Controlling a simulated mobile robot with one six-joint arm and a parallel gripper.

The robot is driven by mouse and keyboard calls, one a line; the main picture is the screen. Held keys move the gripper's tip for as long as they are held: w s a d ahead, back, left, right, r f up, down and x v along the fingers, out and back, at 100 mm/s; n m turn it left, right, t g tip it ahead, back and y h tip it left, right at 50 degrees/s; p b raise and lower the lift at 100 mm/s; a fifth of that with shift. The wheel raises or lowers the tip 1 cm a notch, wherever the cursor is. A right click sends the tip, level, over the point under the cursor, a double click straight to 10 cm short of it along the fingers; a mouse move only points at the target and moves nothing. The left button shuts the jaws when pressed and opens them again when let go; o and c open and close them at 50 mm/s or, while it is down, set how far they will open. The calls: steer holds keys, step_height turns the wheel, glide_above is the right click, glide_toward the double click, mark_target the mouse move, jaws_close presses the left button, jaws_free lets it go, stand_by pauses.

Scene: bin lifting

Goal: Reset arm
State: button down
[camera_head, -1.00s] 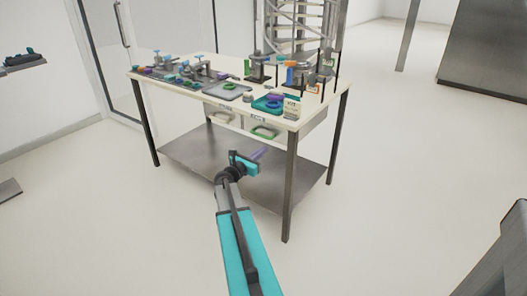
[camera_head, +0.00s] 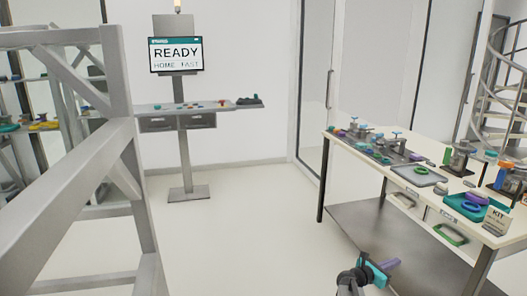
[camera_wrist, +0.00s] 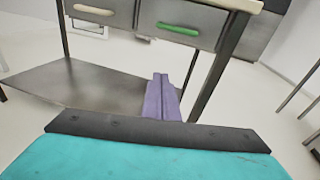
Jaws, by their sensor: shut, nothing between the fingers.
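My gripper (camera_head: 391,264) shows at the bottom of the head view, right of centre, in front of the workbench. Its purple fingers are shut together with nothing between them. They also show in the wrist view (camera_wrist: 161,90), pointing away from the teal wrist body, over the lower steel shelf (camera_wrist: 75,88) as seen in the picture. Most of my arm is out of frame in the head view. The gripper is not holding any object, and no contact with the bench is visible.
The workbench (camera_head: 466,238) with clamps, trays and a KIT card (camera_head: 495,222) stands at right. Its drawers have a green handle (camera_wrist: 178,29) and a cream one. A console screen (camera_head: 175,54) reads READY HOME FAST. A grey frame (camera_head: 118,100) fills the left. Floor between is clear.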

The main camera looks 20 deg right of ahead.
steer(key=s+a+f+m+g+y+p, duration=0.1)
steer(key=s+a+f+m+y, duration=0.3)
steer(key=a+f, duration=0.85)
steer(key=s+a+f+g+y+p, duration=0.1)
steer(key=s+a+f+y, duration=0.35)
steer(key=a+f, duration=0.85)
steer(key=s+a+f+m+g+y, duration=0.2)
steer(key=s+a+m, duration=0.6)
steer(key=s+a, duration=0.4)
steer(key=s+a+f+m+g+y, duration=0.2)
steer(key=s+a+m+g+y, duration=0.2)
steer(key=s+a, duration=0.9)
steer(key=a+m+y, duration=0.2)
steer(key=a+m, duration=0.1)
steer(key=m, duration=0.1)
steer(key=shift+a+f+m+p, duration=0.2)
steer(key=shift+a+m+p, duration=0.1)
steer(key=shift+a+p, duration=0.1)
